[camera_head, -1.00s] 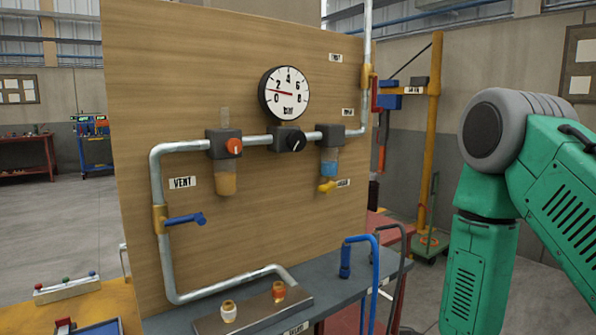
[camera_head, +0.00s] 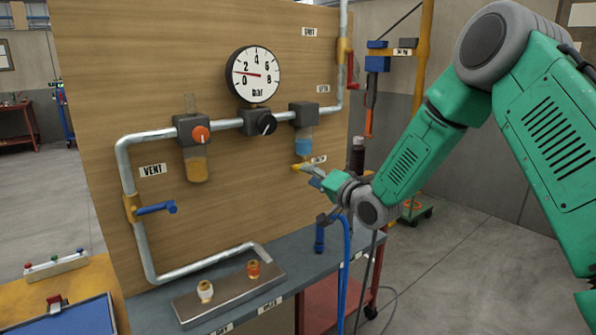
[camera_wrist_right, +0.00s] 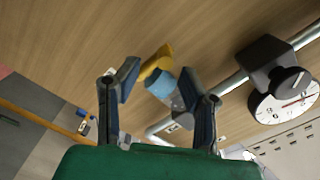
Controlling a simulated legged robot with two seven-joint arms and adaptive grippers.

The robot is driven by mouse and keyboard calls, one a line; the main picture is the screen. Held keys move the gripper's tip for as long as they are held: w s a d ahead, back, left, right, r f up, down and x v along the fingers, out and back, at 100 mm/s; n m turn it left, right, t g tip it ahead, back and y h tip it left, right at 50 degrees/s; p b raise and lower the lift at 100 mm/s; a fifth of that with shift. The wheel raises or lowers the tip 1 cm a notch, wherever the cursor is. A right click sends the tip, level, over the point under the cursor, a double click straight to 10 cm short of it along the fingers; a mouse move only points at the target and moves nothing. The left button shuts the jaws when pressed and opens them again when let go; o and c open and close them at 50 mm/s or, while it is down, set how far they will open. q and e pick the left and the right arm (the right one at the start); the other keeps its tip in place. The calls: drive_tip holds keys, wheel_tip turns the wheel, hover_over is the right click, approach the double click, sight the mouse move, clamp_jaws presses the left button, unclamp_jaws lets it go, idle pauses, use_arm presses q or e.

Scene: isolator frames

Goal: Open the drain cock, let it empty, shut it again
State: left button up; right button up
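The yellow drain cock (camera_head: 299,168) sits under the clear bowl (camera_head: 304,146) with blue liquid, on the right-hand unit of the pipe. My right gripper (camera_head: 316,178) is beside and just below the cock in the head view, partly overlapping it. In the right wrist view its two fingers (camera_wrist_right: 168,92) are spread apart. The yellow cock (camera_wrist_right: 157,60) and the blue bowl (camera_wrist_right: 160,86) show in the gap between them, seemingly beyond the tips. I cannot tell whether a finger touches the cock. My left gripper is not in view.
The pressure gauge (camera_head: 253,74) and black knob (camera_head: 261,122) are left of the cock. A bowl of amber liquid (camera_head: 196,168) hangs farther left. A blue-handled valve (camera_head: 155,208) is on the left pipe. A blue hose (camera_head: 346,270) hangs below my right gripper. The wooden panel (camera_head: 230,205) stands close behind.

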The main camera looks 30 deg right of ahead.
sight(298, 166)
drive_tip(key=w, duration=0.4)
drive_tip(key=shift+w+a, duration=0.15)
drive_tip(key=shift+a, duration=0.05)
drive_tip(key=shift+w+a+r, duration=0.15)
drive_tip(key=shift+a+r, duration=0.05)
drive_tip(key=shift+a, duration=0.45)
drive_tip(key=shift+d+f, duration=0.1)
drive_tip(key=shift+d, duration=0.1)
drive_tip(key=c, duration=0.7)
drive_tip(key=shift+d, duration=0.4)
clamp_jaws()
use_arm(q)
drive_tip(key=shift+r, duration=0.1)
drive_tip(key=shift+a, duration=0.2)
use_arm(e)
drive_tip(key=shift+w+a, duration=0.1)
drive_tip(key=shift+a, duration=0.05)
use_arm(q)
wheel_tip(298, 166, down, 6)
drive_tip(key=b, duration=0.6)
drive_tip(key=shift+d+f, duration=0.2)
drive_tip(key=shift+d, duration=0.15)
use_arm(e)
drive_tip(key=d+f+n, duration=0.4)
drive_tip(key=d+n, duration=0.1)
drive_tip(key=n, duration=1.3)
drive_tip(key=shift+w+f, duration=0.2)
drive_tip(key=shift+f, duration=0.15)
